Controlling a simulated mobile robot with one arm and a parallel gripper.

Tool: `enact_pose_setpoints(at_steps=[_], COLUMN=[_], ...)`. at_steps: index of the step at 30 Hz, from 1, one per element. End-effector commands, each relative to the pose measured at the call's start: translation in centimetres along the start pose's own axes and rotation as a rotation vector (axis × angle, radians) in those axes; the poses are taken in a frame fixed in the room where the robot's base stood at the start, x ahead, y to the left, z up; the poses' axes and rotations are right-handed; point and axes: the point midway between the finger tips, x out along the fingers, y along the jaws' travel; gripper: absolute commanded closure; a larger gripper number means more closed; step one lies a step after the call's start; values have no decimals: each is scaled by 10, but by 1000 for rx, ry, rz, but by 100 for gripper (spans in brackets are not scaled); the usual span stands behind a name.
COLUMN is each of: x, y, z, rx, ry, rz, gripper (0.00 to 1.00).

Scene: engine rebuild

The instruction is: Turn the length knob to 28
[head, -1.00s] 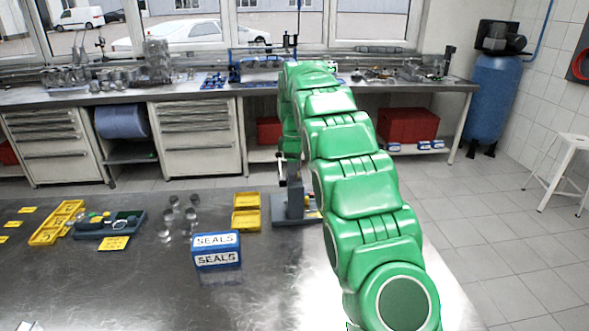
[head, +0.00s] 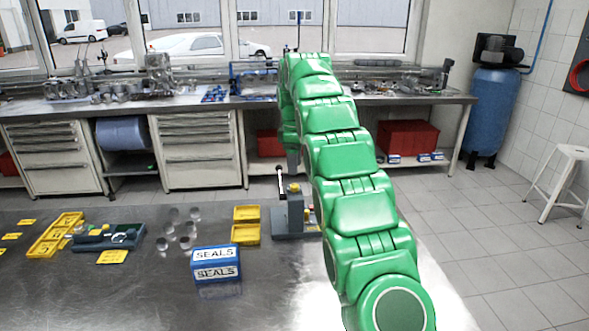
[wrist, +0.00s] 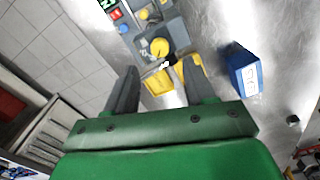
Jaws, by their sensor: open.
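A grey bench device (head: 291,213) stands on the steel table, partly behind my arm in the head view. In the wrist view the device (wrist: 172,34) shows a large round yellow knob (wrist: 160,47), a smaller yellow knob (wrist: 143,14), a blue knob (wrist: 122,28) and green and red displays (wrist: 110,8). I cannot read which knob is for length, nor its value. My gripper (wrist: 158,72) is open and empty, its fingers pointing toward the device and apart from the large knob. In the head view it is mostly hidden behind my green arm, above the device.
Yellow bins (head: 246,225) sit just left of the device. A blue SEALS box (head: 215,264) stands in front of them. The front of the table is clear.

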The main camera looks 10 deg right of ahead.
Motion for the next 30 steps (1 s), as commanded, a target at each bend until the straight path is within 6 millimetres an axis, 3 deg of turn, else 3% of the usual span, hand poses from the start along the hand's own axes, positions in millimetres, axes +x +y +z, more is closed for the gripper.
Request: enact_pose_setpoints(at_steps=[20, 30], x=[-11, -33], y=[-2, -39], z=[2, 25], rx=[9, 160], ry=[0, -15], rz=[2, -7], gripper=[46, 46])
